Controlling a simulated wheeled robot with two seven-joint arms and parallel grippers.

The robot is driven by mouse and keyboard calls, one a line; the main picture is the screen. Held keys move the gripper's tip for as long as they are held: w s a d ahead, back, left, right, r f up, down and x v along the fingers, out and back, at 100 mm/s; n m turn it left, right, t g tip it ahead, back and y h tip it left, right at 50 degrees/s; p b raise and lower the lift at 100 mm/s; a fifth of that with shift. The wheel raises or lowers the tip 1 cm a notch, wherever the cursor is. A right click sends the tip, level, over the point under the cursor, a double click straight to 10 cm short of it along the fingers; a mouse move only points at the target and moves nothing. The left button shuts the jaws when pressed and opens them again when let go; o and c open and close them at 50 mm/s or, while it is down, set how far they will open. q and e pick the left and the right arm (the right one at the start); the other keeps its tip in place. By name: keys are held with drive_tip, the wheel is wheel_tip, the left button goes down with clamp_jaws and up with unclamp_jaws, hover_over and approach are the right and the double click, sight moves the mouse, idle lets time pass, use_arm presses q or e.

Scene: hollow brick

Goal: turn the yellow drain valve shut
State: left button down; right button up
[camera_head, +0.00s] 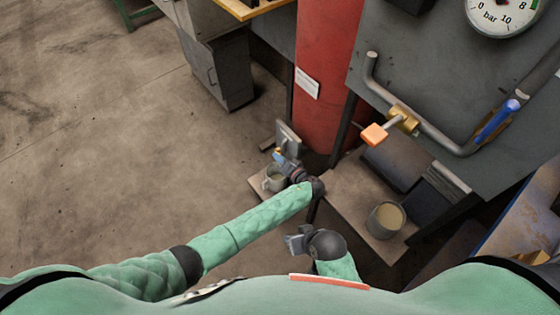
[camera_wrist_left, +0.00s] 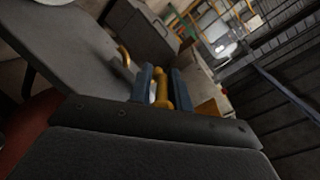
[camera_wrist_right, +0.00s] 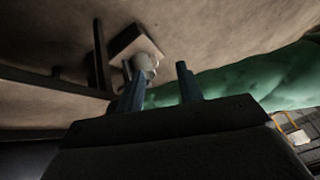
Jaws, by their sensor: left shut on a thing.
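The yellow drain valve (camera_wrist_left: 160,88) shows in the left wrist view as a yellow handle between my left gripper's blue fingers. My left gripper (camera_wrist_left: 164,86) is shut on it. In the head view my left gripper (camera_head: 281,160) is beside a small grey panel, and only a small yellow bit of the valve (camera_head: 277,153) shows; the rest is hidden. My right gripper (camera_head: 293,243) is low in the middle of the head view. Its fingers stand apart and empty in the right wrist view (camera_wrist_right: 160,90).
A pale mug (camera_head: 273,180) stands on a small board below my left gripper. A grey bucket (camera_head: 385,219) stands on the right. A pipe carries an orange-handled brass valve (camera_head: 374,134) and a blue lever (camera_head: 497,121). A red column (camera_head: 325,75) rises behind. The floor at left is clear.

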use_arm(q)
drive_tip(key=shift+f+t+y+b, duration=0.2)
drive_tip(key=shift+t+y+b, duration=0.15)
drive_tip(key=shift+b, duration=0.25)
use_arm(e)
wheel_tip(320, 180, down, 7)
drive_tip(key=shift+w+a+f+t, duration=0.15)
drive_tip(key=shift+w+a+t, duration=0.1)
drive_tip(key=shift+t, duration=0.15)
use_arm(q)
drive_tip(key=c, duration=1.5)
unclamp_jaws()
use_arm(e)
drive_tip(key=shift+s, duration=0.1)
use_arm(q)
drive_tip(key=shift+r, duration=0.1)
